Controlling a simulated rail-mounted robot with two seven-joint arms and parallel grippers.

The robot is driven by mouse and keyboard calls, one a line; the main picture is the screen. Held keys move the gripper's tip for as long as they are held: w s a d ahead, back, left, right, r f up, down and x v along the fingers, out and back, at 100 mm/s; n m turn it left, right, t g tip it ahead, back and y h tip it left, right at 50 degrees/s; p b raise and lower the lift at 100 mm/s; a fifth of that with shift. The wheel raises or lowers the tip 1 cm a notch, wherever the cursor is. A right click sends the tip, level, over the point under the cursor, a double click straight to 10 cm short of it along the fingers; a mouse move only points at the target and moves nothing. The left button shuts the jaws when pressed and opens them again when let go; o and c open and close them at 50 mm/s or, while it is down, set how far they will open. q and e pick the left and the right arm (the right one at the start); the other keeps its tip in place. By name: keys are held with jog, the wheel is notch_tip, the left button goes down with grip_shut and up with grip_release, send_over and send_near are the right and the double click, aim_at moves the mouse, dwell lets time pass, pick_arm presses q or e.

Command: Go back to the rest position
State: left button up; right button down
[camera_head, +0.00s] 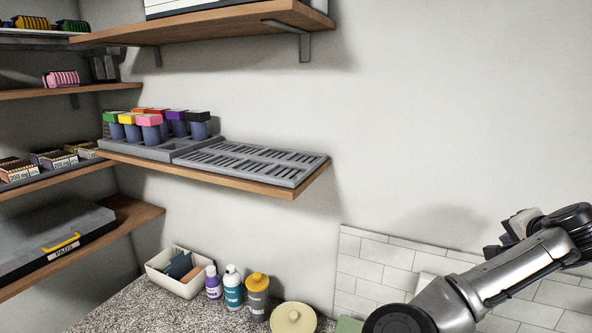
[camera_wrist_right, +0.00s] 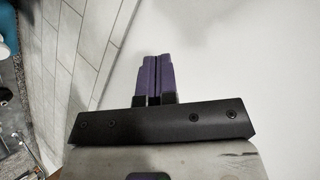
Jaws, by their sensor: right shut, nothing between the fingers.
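My right arm reaches in from the lower right of the head view, and its gripper (camera_head: 497,247) is raised near the wall at the right, partly hidden behind the wrist. In the right wrist view the purple fingers of the right gripper (camera_wrist_right: 153,62) are together, with nothing between them. The white wall and grey tiles lie beyond the fingertips. My left gripper does not show in either view.
A wooden shelf (camera_head: 240,184) holds a grey slotted rack (camera_head: 250,163) and colored-top containers (camera_head: 150,121). Below, a speckled counter (camera_head: 140,308) bears a white bin (camera_head: 190,287), several bottles (camera_head: 233,287) and a round lidded pot (camera_head: 293,320). The wall right of the shelves is clear.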

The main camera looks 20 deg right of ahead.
jog(key=s+a+r+n+t+h, duration=0.2)
jog(key=a+r+n+t+h, duration=0.25)
jog(key=a+r, duration=0.45)
jog(key=w+a+f+n+t+y, duration=0.1)
jog(key=a+f+n+y, duration=0.2)
jog(key=a+f+n, duration=0.35)
jog(key=w+a+f+n+t+y, duration=0.1)
jog(key=a+f+n+y, duration=0.2)
jog(key=a+f, duration=0.65)
jog(key=s+a+f+n+g+y, duration=0.25)
jog(key=s+a+f, duration=0.3)
jog(key=f, duration=0.45)
jog(key=s+a+f+n+g+y, duration=0.1)
jog(key=s+a+f+n+g, duration=0.2)
jog(key=a+f, duration=0.55)
jog(key=s+f+g, duration=0.2)
jog(key=s+f, duration=0.3)
jog(key=s, duration=0.1)
jog(key=s+f+g, duration=0.2)
jog(key=s+f, duration=0.4)
jog(key=s, duration=0.1)
jog(key=s+f+g, duration=0.2)
jog(key=s+f, duration=0.4)
jog(key=shift+s+d+g, duration=0.15)
jog(key=shift+d+g, duration=0.1)
jog(key=shift+g, duration=0.05)
